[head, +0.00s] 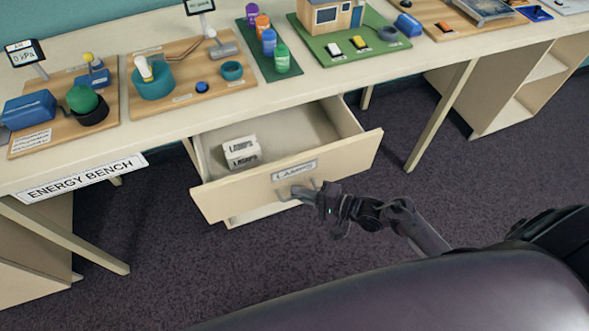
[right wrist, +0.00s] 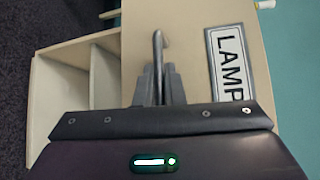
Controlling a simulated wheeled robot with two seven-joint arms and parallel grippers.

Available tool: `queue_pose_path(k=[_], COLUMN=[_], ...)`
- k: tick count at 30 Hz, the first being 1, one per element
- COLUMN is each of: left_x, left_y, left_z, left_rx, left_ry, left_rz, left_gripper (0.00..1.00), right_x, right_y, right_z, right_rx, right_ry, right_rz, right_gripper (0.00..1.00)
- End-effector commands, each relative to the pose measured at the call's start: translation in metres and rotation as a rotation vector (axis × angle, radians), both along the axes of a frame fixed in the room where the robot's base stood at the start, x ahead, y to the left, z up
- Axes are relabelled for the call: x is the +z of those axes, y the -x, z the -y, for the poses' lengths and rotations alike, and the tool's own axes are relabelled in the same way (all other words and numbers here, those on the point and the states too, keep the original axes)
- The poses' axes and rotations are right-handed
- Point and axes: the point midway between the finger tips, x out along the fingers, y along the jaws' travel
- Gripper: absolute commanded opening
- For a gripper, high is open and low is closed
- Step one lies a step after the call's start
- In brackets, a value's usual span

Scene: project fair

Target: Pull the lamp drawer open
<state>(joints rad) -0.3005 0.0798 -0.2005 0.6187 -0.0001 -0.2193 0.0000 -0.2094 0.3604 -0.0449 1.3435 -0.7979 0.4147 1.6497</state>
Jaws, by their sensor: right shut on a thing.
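The lamp drawer (head: 225,198) under the bench is pulled well out, and its inside shows in the head view. Its front carries a label reading LAMPS (head: 295,170), also partly seen in the right wrist view (right wrist: 229,65). Two small boxes marked LAMPS (head: 241,150) lie in the drawer. My right gripper (head: 309,193) is at the drawer front, shut on the grey bar handle (head: 288,194). In the right wrist view the handle (right wrist: 158,52) stands between the fingers (right wrist: 157,86). My left gripper is not in view.
The bench top (head: 130,50) holds several wooden boards with models, a green mat with coloured canisters (head: 268,42) and a model house (head: 330,17). An ENERGY BENCH sign (head: 81,178) hangs on the front edge. Bench legs (head: 440,117) stand either side; the dark carpet (head: 180,270) in front is clear.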

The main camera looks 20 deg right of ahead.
Motion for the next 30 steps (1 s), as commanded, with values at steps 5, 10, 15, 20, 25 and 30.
queue_pose_path(k=[5, 10, 15, 20, 25, 30], left_x=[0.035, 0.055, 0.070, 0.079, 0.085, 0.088], left_y=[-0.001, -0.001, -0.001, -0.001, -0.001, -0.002], left_z=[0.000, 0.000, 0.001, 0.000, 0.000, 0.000], left_rx=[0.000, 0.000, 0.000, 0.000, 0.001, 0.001], left_ry=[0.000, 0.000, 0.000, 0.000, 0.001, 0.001], left_rz=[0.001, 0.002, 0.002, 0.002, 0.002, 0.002], left_gripper=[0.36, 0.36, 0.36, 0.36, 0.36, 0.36], right_x=[0.006, 0.005, 0.004, 0.003, 0.002, 0.001], right_y=[0.051, 0.098, 0.145, 0.186, 0.220, 0.244], right_z=[0.002, 0.003, 0.005, 0.006, 0.007, 0.008], right_rx=[0.001, 0.002, 0.001, 0.002, 0.002, 0.002], right_ry=[-0.002, -0.002, -0.001, -0.002, -0.001, -0.001], right_rz=[-0.008, -0.007, -0.006, -0.004, -0.002, -0.002], right_gripper=[0.00, 0.00, 0.00, 0.00, 0.00, 0.00])
